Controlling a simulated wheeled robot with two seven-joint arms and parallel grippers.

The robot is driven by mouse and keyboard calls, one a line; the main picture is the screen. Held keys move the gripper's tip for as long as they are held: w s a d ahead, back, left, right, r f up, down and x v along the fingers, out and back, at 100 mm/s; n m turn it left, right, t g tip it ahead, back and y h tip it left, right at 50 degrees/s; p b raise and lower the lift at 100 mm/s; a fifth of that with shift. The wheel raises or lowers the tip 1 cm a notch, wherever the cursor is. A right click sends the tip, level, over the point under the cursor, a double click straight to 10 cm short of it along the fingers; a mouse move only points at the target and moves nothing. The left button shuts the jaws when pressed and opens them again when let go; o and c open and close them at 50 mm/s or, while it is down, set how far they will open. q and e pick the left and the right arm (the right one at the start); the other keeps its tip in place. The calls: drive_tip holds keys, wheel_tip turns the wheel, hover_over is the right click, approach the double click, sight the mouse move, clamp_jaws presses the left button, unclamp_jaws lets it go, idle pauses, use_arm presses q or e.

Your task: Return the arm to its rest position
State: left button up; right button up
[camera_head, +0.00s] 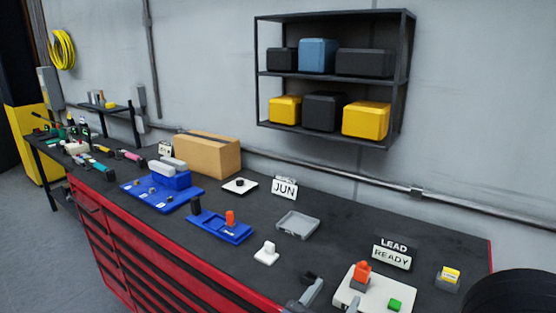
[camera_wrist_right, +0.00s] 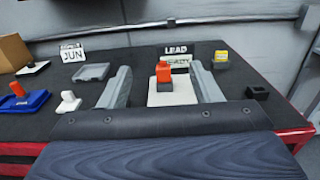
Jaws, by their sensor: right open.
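My right gripper (camera_head: 335,292) shows at the bottom edge of the head view. Its two grey fingers stand apart in the right wrist view (camera_wrist_right: 161,82), with nothing held between them. Beyond them on the bench is a white plate (camera_head: 376,298) carrying an orange-topped block (camera_head: 361,271) and a green button (camera_head: 394,304). In the right wrist view the orange block (camera_wrist_right: 163,70) appears between the fingers, with the plate (camera_wrist_right: 172,98) below it. I cannot tell the exact gap from gripper to plate. My left gripper is not in view.
The dark bench (camera_head: 330,255) also holds a grey tray (camera_head: 298,225), a white switch (camera_head: 267,253), a blue fixture (camera_head: 219,225) and a yellow-topped block (camera_head: 449,276). LEAD and READY signs (camera_head: 393,252) stand behind the plate. A loaded shelf (camera_head: 330,77) hangs above.

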drive_tip(key=s+d+f+m+g+y+b, duration=0.1)
drive_tip(key=s+d+f+m+g+b, duration=0.1)
drive_tip(key=s+d+f+m+g, duration=0.45)
drive_tip(key=s+d+f+m+g+y+b, duration=0.1)
drive_tip(key=s+d+f+m+g+b, duration=0.2)
drive_tip(key=d+f+m+g, duration=0.45)
drive_tip(key=s+d+f+m+y+b, duration=0.2)
drive_tip(key=s+f+m+y, duration=0.25)
drive_tip(key=s+m, duration=0.2)
use_arm(q)
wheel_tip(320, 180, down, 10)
drive_tip(key=b, duration=0.3)
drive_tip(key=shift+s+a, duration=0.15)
use_arm(e)
drive_tip(key=a+m+t+y, duration=0.1)
drive_tip(key=m+y, duration=0.1)
drive_tip(key=m, duration=0.1)
drive_tip(key=s+a+m+t+y, duration=0.1)
drive_tip(key=a+m+t+y, duration=0.1)
drive_tip(key=m+y, duration=0.1)
drive_tip(key=a+r+m+t+y, duration=0.1)
drive_tip(key=a+m+y, duration=0.1)
drive_tip(key=m, duration=0.2)
drive_tip(key=shift+s+a+m+t, duration=0.2)
drive_tip(key=shift+s+m+t, duration=0.05)
drive_tip(key=shift+t, duration=0.05)
